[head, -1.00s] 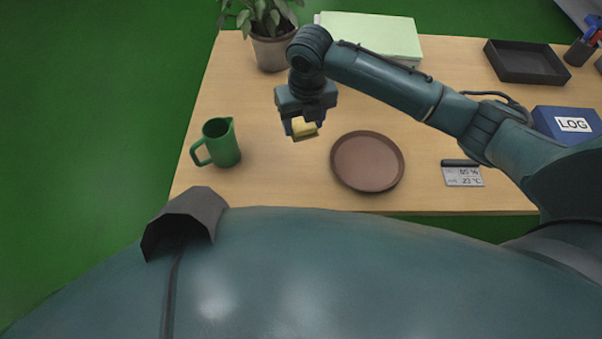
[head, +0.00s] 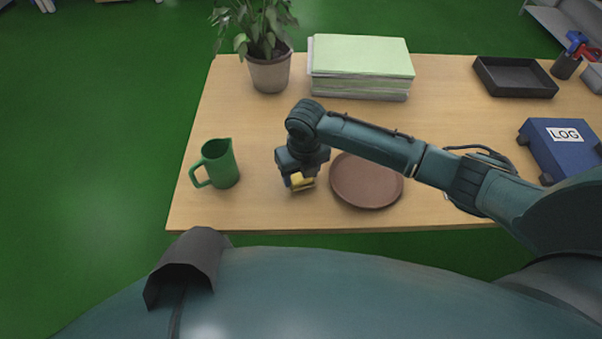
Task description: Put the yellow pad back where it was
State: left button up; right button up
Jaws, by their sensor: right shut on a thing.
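The small yellow pad (head: 302,182) is between the fingers of my right gripper (head: 301,182), which is shut on it. The gripper points down over the table between the green jug and the brown round tray. The pad is low, close to the table top; I cannot tell whether it touches it. The gripper partly hides the pad. My left gripper is not in view.
The green jug (head: 217,165) stands to the left, the brown round tray (head: 365,184) just to the right. A potted plant (head: 269,72), a paper stack (head: 360,67), a black tray (head: 514,77) and a blue LOG box (head: 562,147) stand around.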

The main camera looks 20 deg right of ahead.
jog(key=shift+f, duration=0.25)
jog(key=shift+f, duration=0.1)
jog(key=o, duration=0.9)
jog(key=shift+o, duration=0.2)
